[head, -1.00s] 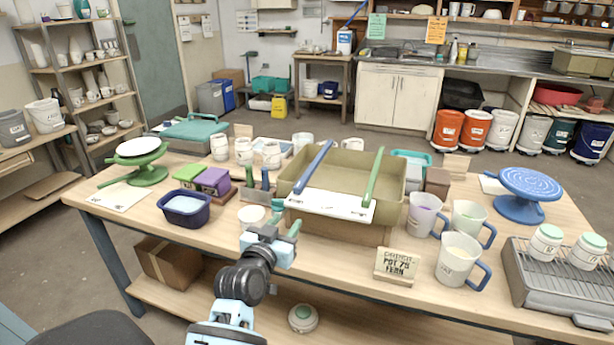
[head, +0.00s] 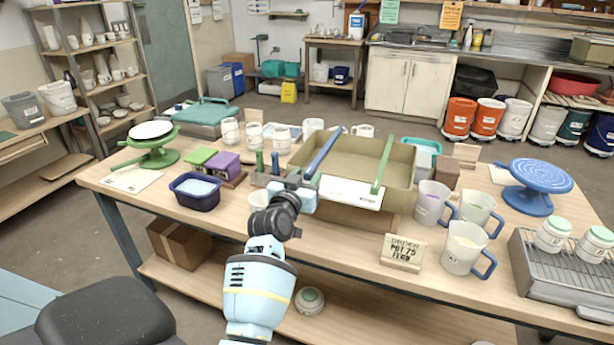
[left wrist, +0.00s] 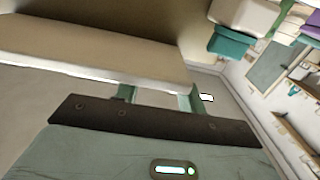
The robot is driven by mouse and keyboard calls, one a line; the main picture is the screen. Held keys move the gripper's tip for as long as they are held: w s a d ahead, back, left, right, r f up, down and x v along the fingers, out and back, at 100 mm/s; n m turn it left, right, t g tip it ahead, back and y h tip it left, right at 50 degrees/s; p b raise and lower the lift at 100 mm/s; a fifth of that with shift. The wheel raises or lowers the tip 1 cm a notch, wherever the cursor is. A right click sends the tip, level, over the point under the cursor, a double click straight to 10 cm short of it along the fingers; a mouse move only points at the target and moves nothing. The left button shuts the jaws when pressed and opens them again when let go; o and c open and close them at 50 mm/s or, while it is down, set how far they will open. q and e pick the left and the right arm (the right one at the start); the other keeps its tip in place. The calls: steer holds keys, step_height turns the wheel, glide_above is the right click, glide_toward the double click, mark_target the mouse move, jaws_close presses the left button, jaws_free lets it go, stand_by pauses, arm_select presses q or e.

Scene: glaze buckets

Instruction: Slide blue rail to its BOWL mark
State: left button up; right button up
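The blue rail (head: 323,153) lies slanted across the left part of the beige basin (head: 408,170). A green rail (head: 384,163) lies across the basin's right part. A white card (head: 352,193) with small print sits along the basin's near side between the rails; I cannot read a BOWL mark. My left gripper (head: 314,184) is at the basin's near left corner, close to the blue rail's near end. In the left wrist view its two green fingers (left wrist: 157,97) stand apart by a pale wall, with no blue rail visible between them. My right gripper is out of view.
A navy tub (head: 196,192) and green and purple blocks (head: 224,163) stand left of the basin. A small white bowl (head: 258,197) is beside my left arm. Mugs (head: 433,203) and a lettered sign (head: 402,252) stand to the right.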

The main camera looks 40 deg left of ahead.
arm_select(q)
steer(key=shift+w+a, duration=0.1)
steer(key=shift+w, duration=0.25)
steer(key=shift+c, duration=0.3)
jaws_close()
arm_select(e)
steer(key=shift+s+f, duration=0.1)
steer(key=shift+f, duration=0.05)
